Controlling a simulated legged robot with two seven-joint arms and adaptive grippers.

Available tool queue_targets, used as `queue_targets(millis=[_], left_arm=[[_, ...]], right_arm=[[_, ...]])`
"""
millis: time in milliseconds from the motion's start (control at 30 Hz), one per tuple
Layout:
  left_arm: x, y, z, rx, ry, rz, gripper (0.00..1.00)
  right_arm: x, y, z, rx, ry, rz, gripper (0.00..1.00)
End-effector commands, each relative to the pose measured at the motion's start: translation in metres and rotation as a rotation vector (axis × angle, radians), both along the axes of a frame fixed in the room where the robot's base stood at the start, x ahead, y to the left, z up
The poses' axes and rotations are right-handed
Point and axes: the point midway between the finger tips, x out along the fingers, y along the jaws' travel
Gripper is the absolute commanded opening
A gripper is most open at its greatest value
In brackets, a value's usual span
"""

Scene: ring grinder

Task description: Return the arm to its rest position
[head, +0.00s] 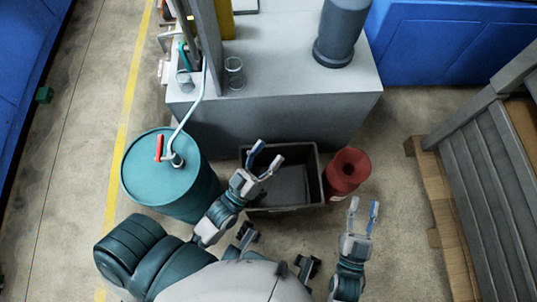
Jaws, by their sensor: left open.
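My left gripper (268,161) is open and empty, with its fingers over the left part of a dark open bin (309,191) on the floor. My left arm comes in from the lower left, in front of a teal drum. My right gripper (364,211) is at the lower right, its two fingers apart and pointing away from me. Nothing shows between its fingers. It is over bare floor, to the right of the bin and nearer to me than a red container.
The teal drum (141,176) with a red-handled pipe stands left of the bin. The red container (346,172) stands right of it. A grey bench (280,93) holding a clear glass (234,72) is behind. A wooden pallet (444,217) is at right. Floor between is clear.

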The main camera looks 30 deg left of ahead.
Motion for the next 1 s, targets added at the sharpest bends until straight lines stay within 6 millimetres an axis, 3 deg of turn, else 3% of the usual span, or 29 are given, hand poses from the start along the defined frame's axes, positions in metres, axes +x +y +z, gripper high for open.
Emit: queue_targets(millis=[100, 200, 800, 933, 1000], left_arm=[[-0.009, -0.008, -0.005, 0.192, 0.008, 0.048, 0.68], [-0.012, -0.01, -0.008, 0.271, 0.01, 0.068, 0.68], [-0.011, -0.011, -0.009, 0.288, 0.015, 0.069, 0.68], [-0.003, -0.013, -0.03, 0.323, 0.106, 0.054, 0.68], [0.003, -0.015, -0.058, 0.364, 0.215, 0.037, 0.68]], right_arm=[[0.0, 0.0, 0.0, 0.0, 0.0, 0.0, 0.4], [0.0, 0.0, 0.0, 0.0, 0.0, 0.0, 0.4], [0.001, -0.001, 0.003, -0.003, -0.003, 0.0, 0.4], [0.009, 0.002, -0.019, -0.037, 0.094, 0.002, 0.4], [0.015, 0.003, -0.047, -0.074, 0.206, 0.003, 0.4]])
